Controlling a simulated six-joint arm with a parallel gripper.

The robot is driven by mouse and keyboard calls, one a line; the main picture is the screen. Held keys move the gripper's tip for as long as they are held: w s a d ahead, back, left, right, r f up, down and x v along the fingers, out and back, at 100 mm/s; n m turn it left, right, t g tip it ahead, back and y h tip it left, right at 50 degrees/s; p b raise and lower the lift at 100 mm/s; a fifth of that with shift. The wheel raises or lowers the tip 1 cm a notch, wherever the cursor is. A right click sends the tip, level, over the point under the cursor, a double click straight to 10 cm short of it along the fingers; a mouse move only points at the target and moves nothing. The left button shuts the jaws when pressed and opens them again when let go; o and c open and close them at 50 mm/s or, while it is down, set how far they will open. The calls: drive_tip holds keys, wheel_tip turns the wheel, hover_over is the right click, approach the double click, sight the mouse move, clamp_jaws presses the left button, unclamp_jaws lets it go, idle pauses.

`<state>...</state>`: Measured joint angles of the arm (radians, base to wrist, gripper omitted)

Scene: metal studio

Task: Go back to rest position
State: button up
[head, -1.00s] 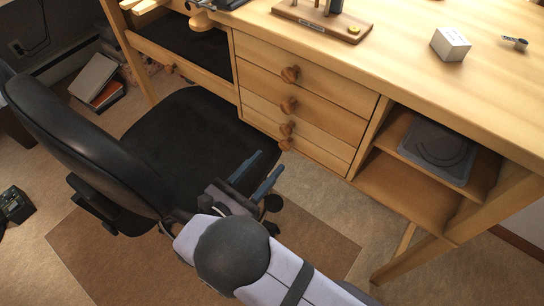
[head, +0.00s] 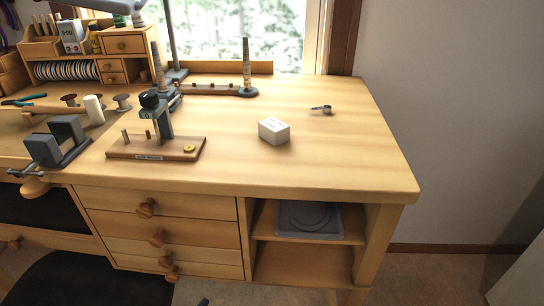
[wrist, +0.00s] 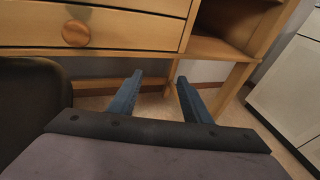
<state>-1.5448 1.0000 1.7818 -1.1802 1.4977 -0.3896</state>
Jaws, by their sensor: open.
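My gripper (wrist: 157,80) shows in the wrist view with its two blue fingers apart and nothing between them. It is low in front of the wooden workbench (head: 330,180), below the level of the drawers, with floor beyond the fingertips. In the head view only a small dark tip shows at the bottom edge, and I cannot tell the gripper's state there.
The drawers (head: 165,225) and an open shelf with a grey tray (head: 309,220) are in the bench front. A black chair (wrist: 35,110) stands close at the left. On the bench are a white box (head: 274,131), a vise (head: 57,142) and a wooden-based tool (head: 155,148).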

drive_tip(key=w+d+m+g+h, duration=0.2)
drive_tip(key=d+m+g+h, duration=0.2)
drive_tip(key=d+m+g, duration=1.05)
drive_tip(key=s+d+r+m+y, duration=0.2)
drive_tip(key=d+m+y, duration=0.3)
drive_tip(key=d+m, duration=0.4)
drive_tip(key=s+d+r+m+y, duration=0.2)
drive_tip(key=d+m+y, duration=0.2)
drive_tip(key=d+m, duration=0.45)
wheel_tip(320, 180, up, 30)
drive_tip(key=p, duration=3.1)
drive_tip(key=shift+y, duration=0.3)
